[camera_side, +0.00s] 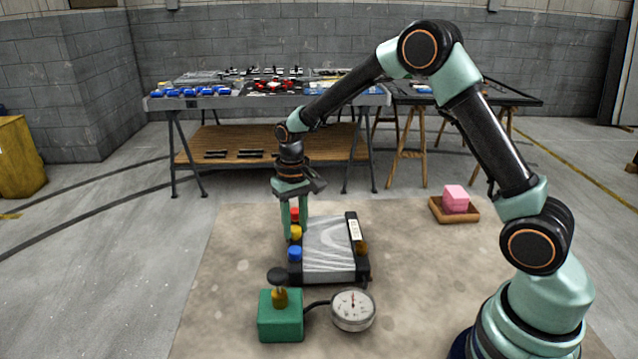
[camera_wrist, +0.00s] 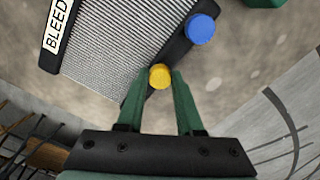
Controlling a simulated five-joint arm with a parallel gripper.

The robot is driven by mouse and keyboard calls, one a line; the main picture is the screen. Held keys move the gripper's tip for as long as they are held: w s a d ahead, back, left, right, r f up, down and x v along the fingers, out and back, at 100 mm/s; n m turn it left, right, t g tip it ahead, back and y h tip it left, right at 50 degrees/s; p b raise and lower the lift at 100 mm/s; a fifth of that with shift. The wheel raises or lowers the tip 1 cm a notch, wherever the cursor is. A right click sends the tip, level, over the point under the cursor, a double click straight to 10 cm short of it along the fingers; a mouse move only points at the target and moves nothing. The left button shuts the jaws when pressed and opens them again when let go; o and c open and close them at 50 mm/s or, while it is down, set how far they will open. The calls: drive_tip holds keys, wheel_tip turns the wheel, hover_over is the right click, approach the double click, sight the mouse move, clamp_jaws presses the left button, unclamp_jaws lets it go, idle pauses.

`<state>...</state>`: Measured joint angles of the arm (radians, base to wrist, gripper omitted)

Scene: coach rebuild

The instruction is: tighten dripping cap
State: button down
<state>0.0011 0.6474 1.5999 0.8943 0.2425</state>
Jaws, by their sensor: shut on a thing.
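A grey finned radiator (camera_side: 328,250) with black end tanks lies on the mat. Along its left tank sit a red cap (camera_side: 294,214), a yellow cap (camera_side: 296,232) and a blue cap (camera_side: 295,253). My gripper (camera_side: 294,230) points down at the middle cap, its green fingers shut on the yellow cap. In the wrist view the yellow cap (camera_wrist: 160,76) sits between the fingertips (camera_wrist: 159,78), and the blue cap (camera_wrist: 200,29) is free beyond it. The red cap does not show in the wrist view. I cannot see a drip on any cap.
A green box (camera_side: 281,318) with a black knob stands in front, joined by a hose to a dial gauge (camera_side: 353,310). A pink block (camera_side: 456,198) rests on a wooden tray (camera_side: 437,212) at right. The mat (camera_side: 400,260) right of the radiator is clear.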

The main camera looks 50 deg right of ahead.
sight(295, 228)
drive_tip(key=shift+r, duration=0.1)
drive_tip(key=c, duration=0.5)
unclamp_jaws()
drive_tip(key=shift+c, duration=0.2)
wheel_tip(295, 228, up, 12)
